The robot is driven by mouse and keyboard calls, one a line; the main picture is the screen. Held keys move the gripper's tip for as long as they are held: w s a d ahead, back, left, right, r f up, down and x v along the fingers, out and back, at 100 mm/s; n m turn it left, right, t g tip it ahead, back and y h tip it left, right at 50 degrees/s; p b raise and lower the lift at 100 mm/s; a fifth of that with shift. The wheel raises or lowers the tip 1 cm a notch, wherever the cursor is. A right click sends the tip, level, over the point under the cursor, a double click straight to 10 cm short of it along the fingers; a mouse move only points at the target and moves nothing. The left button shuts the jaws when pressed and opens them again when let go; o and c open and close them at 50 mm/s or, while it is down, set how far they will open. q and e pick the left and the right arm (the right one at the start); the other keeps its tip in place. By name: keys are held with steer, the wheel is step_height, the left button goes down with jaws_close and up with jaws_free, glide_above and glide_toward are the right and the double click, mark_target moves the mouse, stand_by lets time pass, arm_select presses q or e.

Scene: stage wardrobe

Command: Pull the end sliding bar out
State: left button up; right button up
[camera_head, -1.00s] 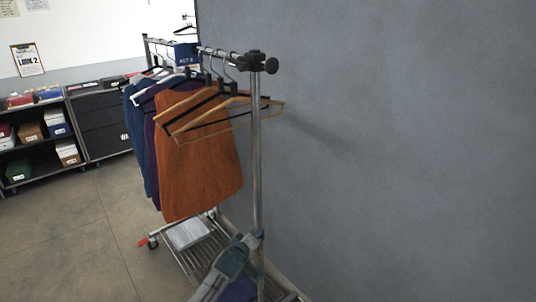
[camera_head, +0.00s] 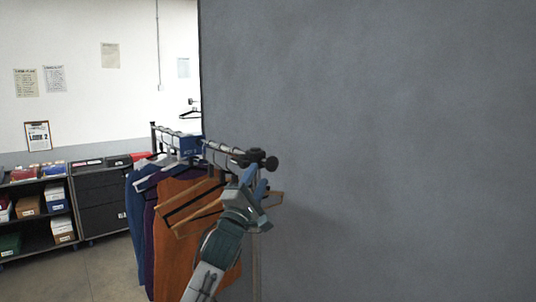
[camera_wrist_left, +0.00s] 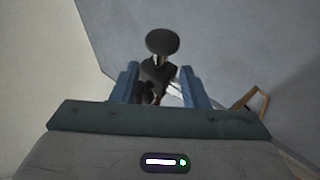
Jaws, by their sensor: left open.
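The garment rack's top rail (camera_head: 222,148) ends at a black clamp with a round knob (camera_head: 271,163), the end of the sliding bar. My left gripper (camera_head: 254,180) is open just below and in front of this end, with its blue fingers pointing up. In the left wrist view, the black knob (camera_wrist_left: 161,42) and clamp (camera_wrist_left: 157,72) lie ahead of and between the two open blue fingers (camera_wrist_left: 160,86). Whether the fingers touch the clamp I cannot tell. My right gripper is not in view.
An orange garment (camera_head: 178,230) and wooden hangers (camera_head: 196,205) hang close beside my left arm. A grey wall (camera_head: 400,150) stands right behind the rack. Shelves with boxes (camera_head: 40,210) and a dark drawer unit (camera_head: 102,200) stand far left.

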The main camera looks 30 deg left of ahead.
mark_target(269, 157)
arm_select(q)
steer(key=p+x, duration=0.4)
steer(key=x, duration=0.3)
steer(key=shift+w+r, duration=0.15)
steer(key=shift+r, duration=0.05)
steer(key=shift+w+r+p, duration=0.1)
steer(key=shift+w+p, duration=0.25)
steer(key=shift+w, duration=0.2)
steer(key=shift+c, duration=0.4)
jaws_close()
